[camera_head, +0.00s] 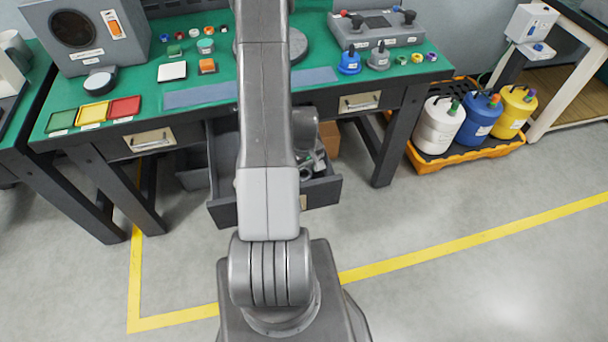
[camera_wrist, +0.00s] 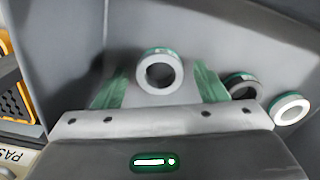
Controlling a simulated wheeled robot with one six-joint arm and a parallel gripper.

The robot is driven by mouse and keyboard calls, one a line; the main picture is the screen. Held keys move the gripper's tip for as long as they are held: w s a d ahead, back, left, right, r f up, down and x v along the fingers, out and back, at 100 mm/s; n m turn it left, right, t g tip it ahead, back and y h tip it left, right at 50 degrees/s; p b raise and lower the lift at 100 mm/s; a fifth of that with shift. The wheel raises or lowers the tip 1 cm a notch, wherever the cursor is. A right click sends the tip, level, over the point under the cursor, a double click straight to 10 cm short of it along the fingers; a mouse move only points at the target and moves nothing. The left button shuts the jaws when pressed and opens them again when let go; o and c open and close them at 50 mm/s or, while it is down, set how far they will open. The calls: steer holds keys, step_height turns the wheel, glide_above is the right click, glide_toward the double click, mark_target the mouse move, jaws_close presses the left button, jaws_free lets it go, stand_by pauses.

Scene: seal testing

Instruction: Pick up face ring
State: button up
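In the wrist view a grey ring (camera_wrist: 160,73) with a green band lies in the open drawer, its round hole facing the camera. My gripper (camera_wrist: 158,84) is open, with one green finger to each side of this ring and a gap between the ring and each finger. Two more rings lie to the right: a dark-faced ring (camera_wrist: 243,86) and a white-faced ring (camera_wrist: 290,108). I cannot tell from their looks which one is the face ring. In the head view the drawer (camera_head: 322,193) is partly hidden by my arm, and the gripper is not clear there.
The grey drawer walls (camera_wrist: 232,28) rise close around the rings. The green workbench (camera_head: 330,57) stands above the drawer. An orange tray (camera_head: 437,161) with white, blue and yellow containers is on the floor at the right. Open floor lies in front.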

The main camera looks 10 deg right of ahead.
steer(key=c, duration=0.9)
steer(key=shift+c, duration=0.2)
steer(key=shift+r, duration=0.15)
